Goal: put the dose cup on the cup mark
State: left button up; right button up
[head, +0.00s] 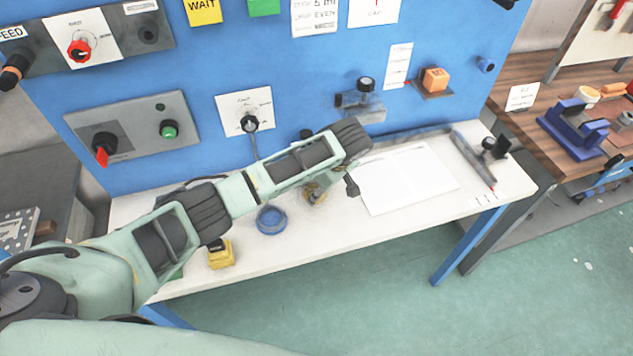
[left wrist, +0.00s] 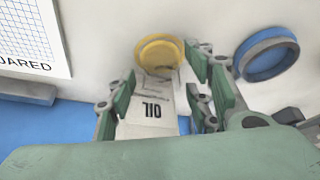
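A yellow round thing (left wrist: 158,54), which looks like the dose cup, is over the white tabletop in the left wrist view. It also shows as a small brassy shape (head: 315,192) under my left arm in the head view. My left gripper (left wrist: 163,68) is around it, with one finger on each side and a gap between them; I cannot tell whether they touch it. A pale piece lettered OIL (left wrist: 150,108) shows between the fingers. A blue ring (head: 271,219) lies beside it and shows in the left wrist view (left wrist: 265,54). I cannot tell which is the cup mark. My right gripper is not in view.
A white sheet (head: 408,180) lies to the right on the white table (head: 345,232). A yellow block with a dark top (head: 221,253) stands near the front edge. A blue panel (head: 190,75) with knobs rises behind. A wooden bench (head: 560,165) stands at right.

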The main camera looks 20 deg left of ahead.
pick_arm(q)
jog(key=shift+r, duration=0.2)
jog(key=shift+d+r, duration=0.15)
jog(key=shift+r, duration=0.15)
jog(key=p+v, duration=0.1)
jog(key=v, duration=1)
jog(key=shift+r, duration=0.2)
jog(key=shift+f, duration=0.1)
